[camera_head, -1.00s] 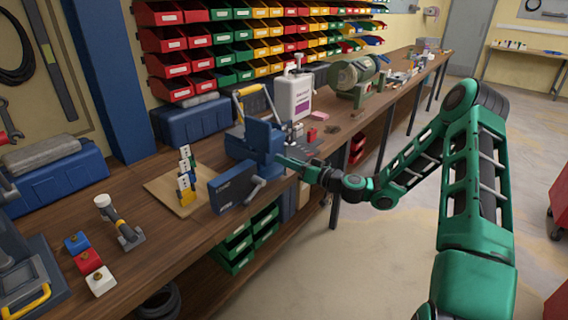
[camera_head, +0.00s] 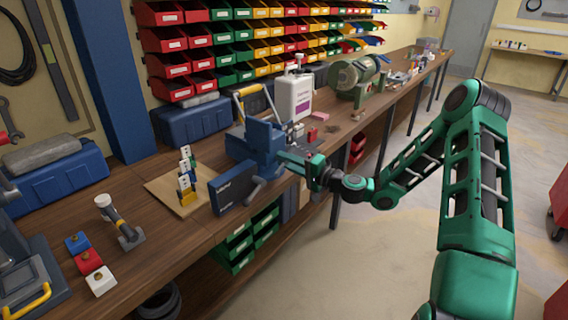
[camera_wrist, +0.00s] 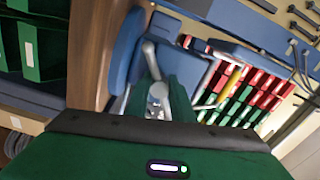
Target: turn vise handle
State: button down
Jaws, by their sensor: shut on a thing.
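The blue vise (camera_head: 258,143) is mounted at the front edge of the wooden workbench. Its grey handle (camera_head: 254,190) shows below and to the left of my gripper, slanting down to the left. My gripper (camera_head: 284,159) is at the right side of the vise. In the wrist view, the grey handle (camera_wrist: 151,58) runs down between the two green fingers, and my gripper (camera_wrist: 158,85) is shut on it. The blue vise body (camera_wrist: 126,45) is to the left of the fingers there. The exact contact is small and partly hidden by the fingers.
A dark blue box (camera_head: 233,187) stands left of the handle. A wooden board with a socket stack (camera_head: 185,178) is further left. A white jug (camera_head: 294,95) stands behind the vise. Green bins (camera_head: 237,247) sit under the bench. The floor in front is clear.

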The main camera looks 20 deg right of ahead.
jog(key=m, duration=0.4)
jog(key=shift+s+d+f+m, duration=0.1)
jog(key=shift+d+f+m, duration=0.1)
jog(key=shift+f+m, duration=0.15)
jog(key=shift+a+m, duration=0.1)
jog(key=shift+m, duration=1.35)
jog(key=c, duration=1.5)
grip_release()
jog(key=shift+c, duration=0.2)
jog(key=shift+r, duration=0.15)
jog(key=shift+r, duration=0.1)
jog(key=v, duration=1)
jog(key=shift+s+d, duration=0.2)
jog(key=shift+s, duration=0.05)
